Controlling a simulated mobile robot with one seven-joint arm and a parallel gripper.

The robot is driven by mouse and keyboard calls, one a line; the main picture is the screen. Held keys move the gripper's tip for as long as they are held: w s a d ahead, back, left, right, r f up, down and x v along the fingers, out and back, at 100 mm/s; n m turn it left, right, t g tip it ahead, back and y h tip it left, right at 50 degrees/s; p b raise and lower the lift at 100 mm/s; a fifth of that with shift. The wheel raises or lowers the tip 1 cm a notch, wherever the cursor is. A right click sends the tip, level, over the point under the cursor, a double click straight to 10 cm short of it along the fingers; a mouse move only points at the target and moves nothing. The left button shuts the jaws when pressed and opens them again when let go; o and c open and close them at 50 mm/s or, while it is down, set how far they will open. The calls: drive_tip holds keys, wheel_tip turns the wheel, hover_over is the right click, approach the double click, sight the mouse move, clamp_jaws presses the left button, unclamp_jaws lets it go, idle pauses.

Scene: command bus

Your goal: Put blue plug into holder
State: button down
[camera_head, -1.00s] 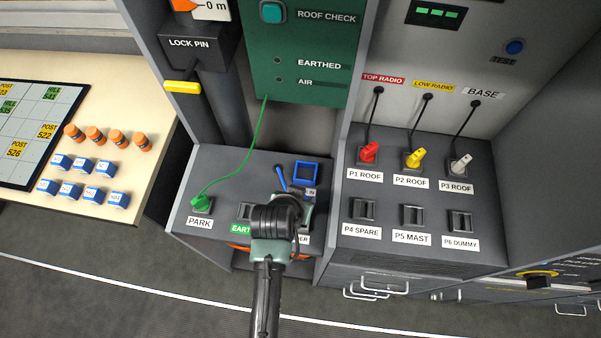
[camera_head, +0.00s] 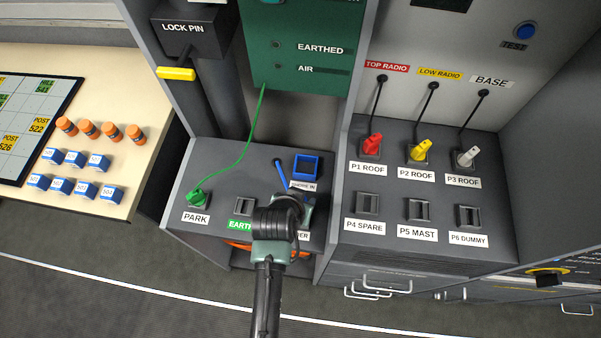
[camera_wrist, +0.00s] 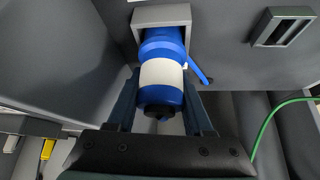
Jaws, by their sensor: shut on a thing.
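The blue plug (camera_wrist: 161,95), with a white band, sits between the two fingers of my gripper (camera_wrist: 160,108) in the wrist view. My gripper is shut on it. The plug's far end is at the mouth of a grey square holder (camera_wrist: 140,20); how deep it sits I cannot tell. A blue lead (camera_wrist: 199,68) shows beside the plug and also in the head view (camera_head: 280,173). In the head view my gripper (camera_head: 292,212) is over the console's front right, hiding the plug, the holder and part of a label ending in "ER".
A blue square frame (camera_head: 306,167) labelled SHORE IN is just behind. The EARTH socket (camera_head: 244,206) is left; a green plug (camera_head: 197,197) sits at PARK with a green cable. Red, yellow and white plugs stand on the right console (camera_head: 395,190).

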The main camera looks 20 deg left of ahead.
drive_tip(key=shift+c, duration=1.1)
unclamp_jaws()
drive_tip(key=shift+f, duration=0.1)
drive_tip(key=v, duration=1.3)
drive_tip(key=shift+w, duration=0.1)
